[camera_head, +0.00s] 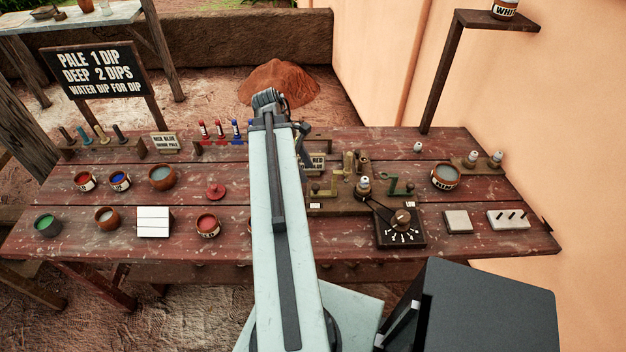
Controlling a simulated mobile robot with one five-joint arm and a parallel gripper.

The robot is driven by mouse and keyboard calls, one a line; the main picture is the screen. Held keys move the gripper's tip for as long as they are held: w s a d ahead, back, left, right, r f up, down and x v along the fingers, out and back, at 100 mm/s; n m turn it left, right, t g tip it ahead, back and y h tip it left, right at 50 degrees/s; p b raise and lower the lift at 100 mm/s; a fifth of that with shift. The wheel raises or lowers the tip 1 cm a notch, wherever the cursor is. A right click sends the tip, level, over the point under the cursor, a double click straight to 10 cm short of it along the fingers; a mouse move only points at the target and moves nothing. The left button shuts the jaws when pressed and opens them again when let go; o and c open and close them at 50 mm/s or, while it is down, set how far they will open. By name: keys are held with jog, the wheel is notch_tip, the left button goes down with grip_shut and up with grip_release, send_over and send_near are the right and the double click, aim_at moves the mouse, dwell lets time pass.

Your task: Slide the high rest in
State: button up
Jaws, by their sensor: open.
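A wooden fixture board (352,205) lies on the table right of my arm. An olive-yellow bracket (323,189) stands at its left over a small white label (316,206), too small to read. A green bracket (397,186) stands at its right over another white label (410,204). I cannot tell for sure which bracket is the high rest. A white-topped pot (363,185) stands between them. My gripper (303,142) is open behind my arm's far end, left of the board's upper part. My arm hides most of it and the board's left edge; I see nothing held.
A black dial box (400,235) with a knob stands at the board's front right. A bowl (445,176), small white-topped pots and a pegged block (508,219) are further right. Paint pots, a red lid (215,190) and a white panel (153,221) stand left of my arm.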

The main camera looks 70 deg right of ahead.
aim_at(314, 185)
jog(key=b+x, duration=0.5)
jog(key=x, duration=0.1)
jog(key=shift+s+f, duration=0.1)
jog(key=shift+f, duration=0.2)
jog(key=shift+r, duration=0.15)
grip_shut()
dwell(0.8)
